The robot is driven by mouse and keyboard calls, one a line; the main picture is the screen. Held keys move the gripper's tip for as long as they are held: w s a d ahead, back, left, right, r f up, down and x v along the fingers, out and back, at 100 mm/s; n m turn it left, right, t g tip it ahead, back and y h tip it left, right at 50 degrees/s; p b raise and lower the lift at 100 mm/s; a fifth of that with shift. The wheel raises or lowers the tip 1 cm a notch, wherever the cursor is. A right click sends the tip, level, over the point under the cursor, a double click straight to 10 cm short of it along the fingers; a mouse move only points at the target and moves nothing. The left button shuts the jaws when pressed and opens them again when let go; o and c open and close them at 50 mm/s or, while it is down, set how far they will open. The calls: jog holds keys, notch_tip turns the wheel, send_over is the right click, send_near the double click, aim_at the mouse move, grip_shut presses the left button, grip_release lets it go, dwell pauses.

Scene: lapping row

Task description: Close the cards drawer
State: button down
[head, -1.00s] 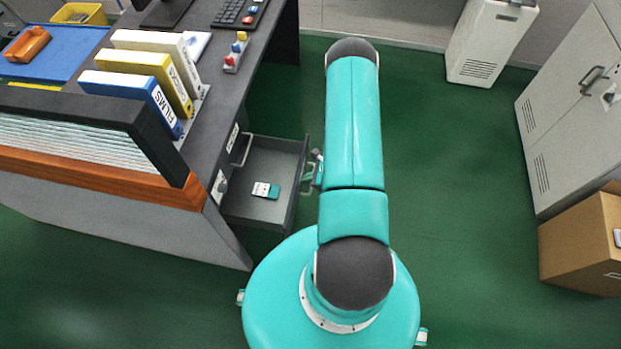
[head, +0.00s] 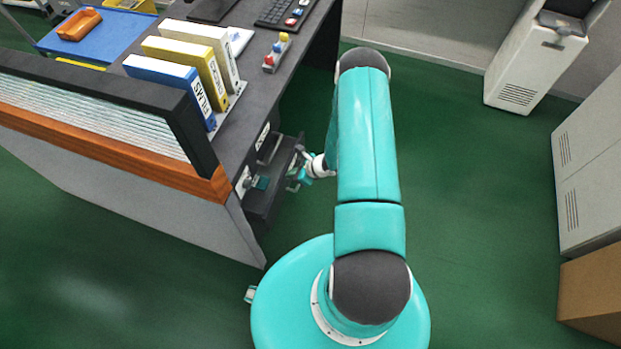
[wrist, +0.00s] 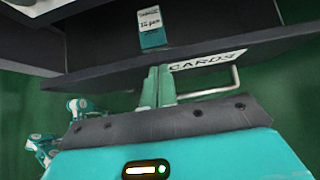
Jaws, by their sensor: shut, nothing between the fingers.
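The cards drawer (head: 262,206) is dark grey and stands partly open from the side of the desk in the head view. In the wrist view its front (wrist: 240,50) carries a white CARDS label (wrist: 202,62) and a pale bar handle (wrist: 237,80). A small teal-and-white item (wrist: 151,28) lies inside; it also shows in the head view (head: 261,183). My gripper (wrist: 159,72) is shut and empty. Its fingertips are at the outer face of the drawer front, beside the label's left end, apparently touching it.
The dark desk (head: 262,92) holds binders (head: 182,72), a button box (head: 277,53) and a keyboard (head: 285,12). A pale cabinet (head: 590,165) and a cardboard box (head: 592,295) stand at right. Green floor (head: 470,210) is clear between.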

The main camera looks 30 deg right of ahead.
jog(key=w+a, duration=0.1)
jog(key=w, duration=0.1)
jog(key=w+a, duration=0.2)
jog(key=shift+w+a, duration=0.2)
jog(key=shift+w, duration=0.1)
jog(key=shift+s+d, duration=0.1)
